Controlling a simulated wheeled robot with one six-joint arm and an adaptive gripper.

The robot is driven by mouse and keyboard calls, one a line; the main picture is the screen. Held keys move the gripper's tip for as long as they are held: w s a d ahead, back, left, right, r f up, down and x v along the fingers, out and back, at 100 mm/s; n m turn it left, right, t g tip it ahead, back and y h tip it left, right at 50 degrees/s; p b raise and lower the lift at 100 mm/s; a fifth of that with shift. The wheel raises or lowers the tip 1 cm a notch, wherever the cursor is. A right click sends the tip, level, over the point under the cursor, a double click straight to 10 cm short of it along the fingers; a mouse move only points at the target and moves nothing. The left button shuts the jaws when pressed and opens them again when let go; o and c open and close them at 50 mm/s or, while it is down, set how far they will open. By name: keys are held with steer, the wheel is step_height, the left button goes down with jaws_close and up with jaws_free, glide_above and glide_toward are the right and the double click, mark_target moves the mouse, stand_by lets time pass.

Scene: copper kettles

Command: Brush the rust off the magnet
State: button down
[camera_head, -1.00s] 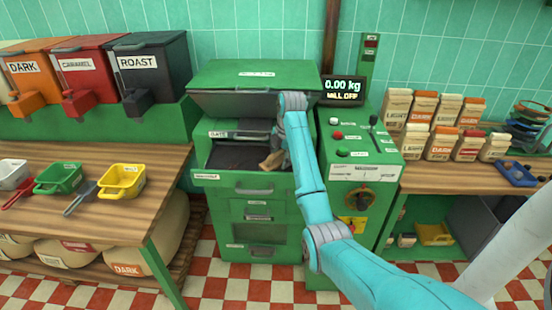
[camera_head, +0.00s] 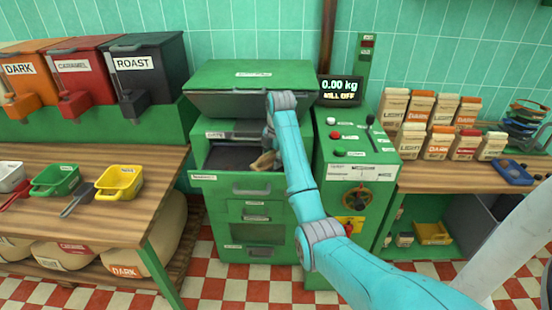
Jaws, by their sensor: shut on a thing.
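The green mill (camera_head: 216,181) stands in the middle with its lid raised and an open bay at its front. A dark bar with a small label (camera_head: 217,134) lies across the back of the bay; it looks like the magnet, but rust on it is too small to make out. My gripper (camera_head: 266,153) is in the right part of the bay, mostly hidden behind my blue wrist. It is shut on a tan, wooden-looking thing that appears to be the brush (camera_head: 263,161). The brush is close to the bar's right end; I cannot tell whether they touch.
A control panel (camera_head: 357,150) and a display (camera_head: 340,91) reading "0.00 kg MILL OFF" stand right of the bay. A wooden table (camera_head: 150,215) with scoops is at left, and a shelf with bags (camera_head: 420,140) is at right. Checkered floor lies in front.

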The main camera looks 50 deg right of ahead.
steer(key=shift+w+a+r, duration=0.1)
steer(key=shift+w+a, duration=0.45)
steer(key=shift+w, duration=0.2)
steer(key=shift+w+a+r, duration=0.1)
steer(key=shift+w+a, duration=0.45)
steer(key=shift+w, duration=0.2)
steer(key=shift+w+a+f, duration=0.15)
steer(key=shift+w+a, duration=1.05)
steer(key=shift+w, duration=0.3)
steer(key=shift+w+a+f, duration=0.15)
steer(key=shift+w+a, duration=1.05)
steer(key=shift+w, duration=0.25)
steer(key=shift+w+a+r, duration=0.15)
steer(key=shift+w+a, duration=0.85)
steer(key=shift+w, duration=0.3)
steer(key=shift+w+a+r, duration=0.1)
steer(key=shift+w+a, duration=0.85)
steer(key=shift+w, duration=0.3)
steer(key=shift+w+a+r, duration=0.1)
steer(key=shift+r, duration=0.05)
steer(key=shift+r, duration=2.85)
step_height(320, 180, up, 3)
